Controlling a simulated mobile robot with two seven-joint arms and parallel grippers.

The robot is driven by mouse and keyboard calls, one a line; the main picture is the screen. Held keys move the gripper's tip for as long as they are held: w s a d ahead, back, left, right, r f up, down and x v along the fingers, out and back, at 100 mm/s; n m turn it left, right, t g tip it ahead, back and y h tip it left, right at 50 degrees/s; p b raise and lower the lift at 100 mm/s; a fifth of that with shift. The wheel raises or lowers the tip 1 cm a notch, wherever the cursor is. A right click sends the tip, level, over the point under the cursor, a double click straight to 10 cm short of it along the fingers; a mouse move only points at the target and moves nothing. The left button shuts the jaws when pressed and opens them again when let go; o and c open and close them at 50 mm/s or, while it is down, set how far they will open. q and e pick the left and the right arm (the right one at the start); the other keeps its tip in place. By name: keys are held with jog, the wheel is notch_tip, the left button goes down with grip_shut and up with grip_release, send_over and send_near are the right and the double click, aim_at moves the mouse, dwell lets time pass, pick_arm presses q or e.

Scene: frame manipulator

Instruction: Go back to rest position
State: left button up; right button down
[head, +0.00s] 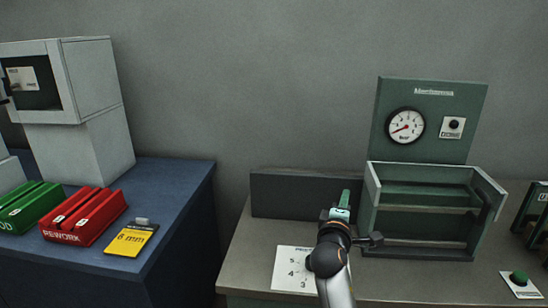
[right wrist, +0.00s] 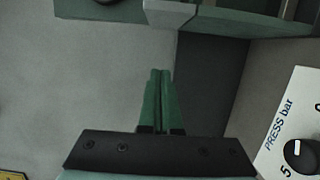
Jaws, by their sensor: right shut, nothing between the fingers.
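My right gripper (head: 345,197) is raised over the grey bench, just left of the green frame fixture (head: 373,225). Its two green fingers point away from me, toward the wall. In the right wrist view the fingers (right wrist: 160,75) lie together with nothing between them. My left gripper is in neither view.
The fixture's back panel (head: 430,90) carries a gauge (head: 405,125) and a DONE button (head: 454,127). A pressure dial plate (head: 288,277) lies beside my right arm. A green button (head: 519,278) is at right. The blue table (head: 185,195) holds red (head: 85,215) and green (head: 30,207) bins.

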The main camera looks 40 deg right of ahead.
jog(key=shift+a+f, duration=0.1)
jog(key=s+a+f+m+y, duration=0.2)
jog(key=a+f+y, duration=0.7)
jog(key=a+f, duration=0.7)
jog(key=s+a+f+m+g+y, duration=0.15)
jog(key=s+a+f+y, duration=0.25)
jog(key=s+a, duration=0.45)
jog(key=s+a+f+g+y, duration=0.3)
jog(key=s+a, duration=0.3)
jog(key=a, duration=0.5)
jog(key=w+a+f+t+y, duration=0.1)
jog(key=w+f+t, duration=0.1)
jog(key=f, duration=0.3)
jog(key=w+a+f+t+y+p, duration=0.1)
jog(key=w+a+f+t, duration=0.1)
jog(key=f, duration=0.3)
jog(key=shift+w+a+f+t, duration=0.15)
jog(key=shift+w+a+t, duration=0.1)
jog(key=shift+w+t, duration=0.4)
